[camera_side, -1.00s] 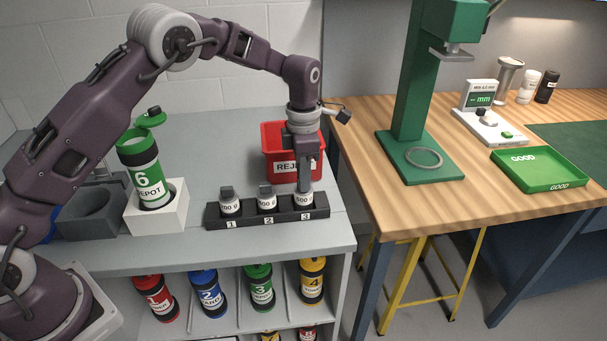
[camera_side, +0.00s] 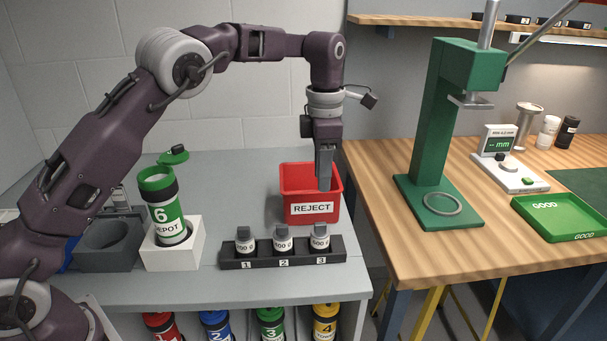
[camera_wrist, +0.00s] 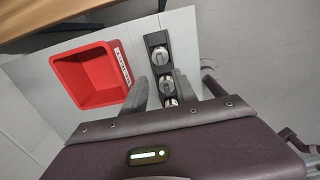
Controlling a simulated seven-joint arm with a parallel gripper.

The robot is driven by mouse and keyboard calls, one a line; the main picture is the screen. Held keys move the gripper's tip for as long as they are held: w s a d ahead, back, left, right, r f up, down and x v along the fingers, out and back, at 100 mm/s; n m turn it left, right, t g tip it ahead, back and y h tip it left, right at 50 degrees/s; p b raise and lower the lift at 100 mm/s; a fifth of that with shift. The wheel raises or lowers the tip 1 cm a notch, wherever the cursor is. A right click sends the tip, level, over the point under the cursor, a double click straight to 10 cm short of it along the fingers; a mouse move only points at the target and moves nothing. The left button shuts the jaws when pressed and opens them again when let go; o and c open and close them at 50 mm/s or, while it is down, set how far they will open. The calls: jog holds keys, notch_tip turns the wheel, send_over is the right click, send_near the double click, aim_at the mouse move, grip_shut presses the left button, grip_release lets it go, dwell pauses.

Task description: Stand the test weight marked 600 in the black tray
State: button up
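A long black tray (camera_side: 282,261) stands on the grey bench with slots numbered 1, 2 and 3. Three grey weights with white labels stand upright in it: one in slot 1 (camera_side: 245,240), one in slot 2 (camera_side: 283,239), and one in slot 3 (camera_side: 320,239). The labels are too small to read for certain, so I cannot tell which is marked 600. My gripper (camera_side: 325,187) is above the tray, over slot 3 in the picture, and touches no weight. In the wrist view its fingers (camera_wrist: 160,95) are apart with nothing held; the tray (camera_wrist: 152,40) lies beyond them.
The red REJECT bin (camera_side: 311,208) stands just behind the tray. The wooden bench at right carries a green press (camera_side: 430,150) and green GOOD tray (camera_side: 560,219).

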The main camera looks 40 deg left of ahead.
jog(key=s+a+r+m+t, duration=0.35)
jog(key=s+r+m, duration=1)
jog(key=s, duration=0.45)
jog(key=s+f+m+t, duration=0.1)
jog(key=s+f+m, duration=0.2)
jog(key=s+m, duration=0.3)
jog(key=s+f+m+t, duration=0.1)
jog(key=s+f+m, duration=0.2)
jog(key=s+m, duration=0.4)
jog(key=s, duration=0.4)
jog(key=shift+s+a, duration=0.35)
jog(key=shift+a, duration=0.05)
